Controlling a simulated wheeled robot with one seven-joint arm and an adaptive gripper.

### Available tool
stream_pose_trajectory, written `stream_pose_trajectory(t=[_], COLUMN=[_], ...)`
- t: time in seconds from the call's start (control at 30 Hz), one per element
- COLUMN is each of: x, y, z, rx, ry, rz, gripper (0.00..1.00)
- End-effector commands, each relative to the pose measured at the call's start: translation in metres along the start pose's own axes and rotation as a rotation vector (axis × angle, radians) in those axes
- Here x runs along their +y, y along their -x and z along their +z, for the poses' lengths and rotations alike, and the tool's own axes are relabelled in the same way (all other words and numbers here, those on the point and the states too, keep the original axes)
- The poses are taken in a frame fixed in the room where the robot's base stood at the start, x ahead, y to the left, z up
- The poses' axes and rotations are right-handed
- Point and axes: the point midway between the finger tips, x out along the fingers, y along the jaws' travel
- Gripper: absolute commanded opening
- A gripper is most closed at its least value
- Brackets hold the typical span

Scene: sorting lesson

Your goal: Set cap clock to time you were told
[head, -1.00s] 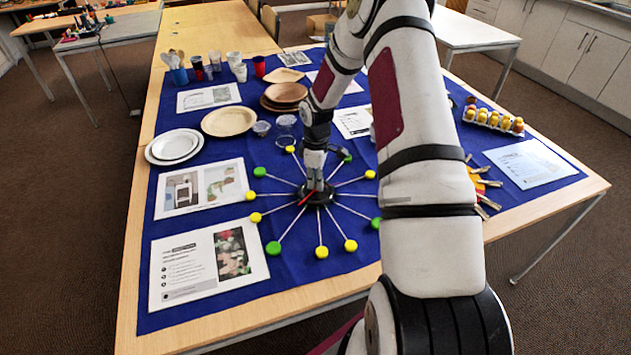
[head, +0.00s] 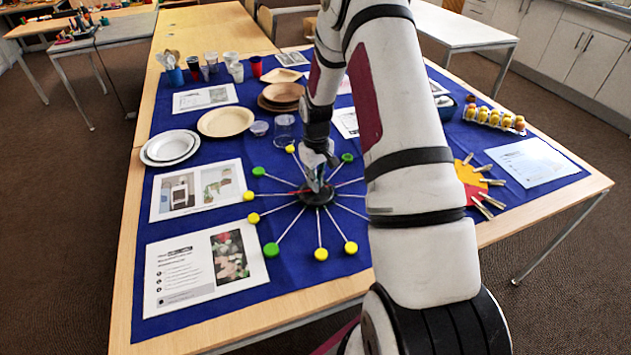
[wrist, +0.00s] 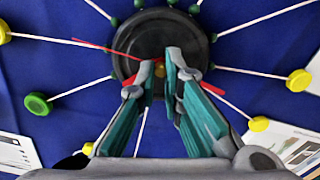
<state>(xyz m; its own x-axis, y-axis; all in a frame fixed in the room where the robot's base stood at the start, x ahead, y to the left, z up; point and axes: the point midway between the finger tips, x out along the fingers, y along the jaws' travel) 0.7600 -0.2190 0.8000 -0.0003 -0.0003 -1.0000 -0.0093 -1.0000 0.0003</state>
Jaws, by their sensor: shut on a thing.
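The cap clock lies on the blue cloth. Its black round hub (head: 316,196) has white spokes ending in yellow caps (head: 320,254) and green caps (head: 271,250). The hub fills the upper middle of the wrist view (wrist: 126,35). A thin red hand (wrist: 100,47) reaches left from the hub there, and more red shows beside both fingers. My gripper (head: 320,186) is low over the hub and tilted. In the wrist view its fingertips (wrist: 163,66) are close together over the hub, around a red hand near its pivot. The exact contact is hidden. My arm covers the clock's right side.
Picture sheets (head: 199,190) lie left of the clock. White plates (head: 170,146), a tan plate (head: 225,122) and clear cups (head: 284,128) stand behind it. An egg carton (head: 494,120) and a coloured piece with clothespins (head: 470,181) are at the right.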

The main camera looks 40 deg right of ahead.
Motion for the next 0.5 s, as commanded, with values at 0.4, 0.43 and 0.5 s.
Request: stream_pose_trajectory(t=[0.4, 0.43, 0.5], x=[-0.0002, -0.0003, -0.0005], y=[-0.0002, -0.0002, -0.0003], z=[-0.0005, -0.0005, -0.0005], rx=[0.001, 0.001, 0.000], ry=[-0.157, -0.166, -0.185], rz=[0.000, 0.000, 0.000], gripper=[0.00, 0.00, 0.00])
